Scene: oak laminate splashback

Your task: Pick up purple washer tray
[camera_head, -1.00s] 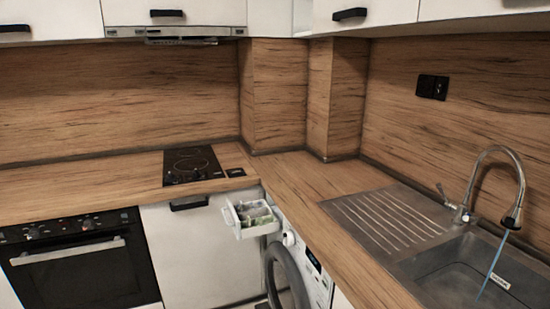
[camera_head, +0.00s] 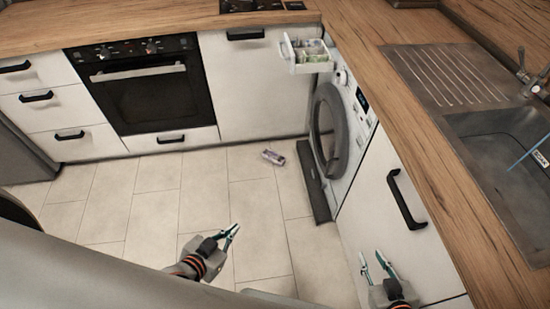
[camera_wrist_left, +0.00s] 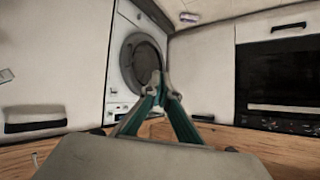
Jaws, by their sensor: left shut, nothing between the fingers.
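A small purple and white object (camera_head: 272,157), which appears to be the purple washer tray, lies on the floor tiles in front of the washing machine. In the left wrist view, which is upside down, it appears small near the top (camera_wrist_left: 190,17). My left gripper (camera_head: 233,231) is shut and empty, above the floor and nearer to me than the object, well apart from it. Its fingertips meet in the left wrist view (camera_wrist_left: 160,78). My right gripper (camera_head: 374,260) is open and empty at the lower right, in front of the white cabinet.
The washing machine (camera_head: 340,125) stands under the counter, its round door closed. A white drawer (camera_head: 307,68) with greenish contents sticks out above it. A dark plinth strip (camera_head: 312,183) lies at its foot. An oven (camera_head: 140,85) is at the left. The floor around the object is clear.

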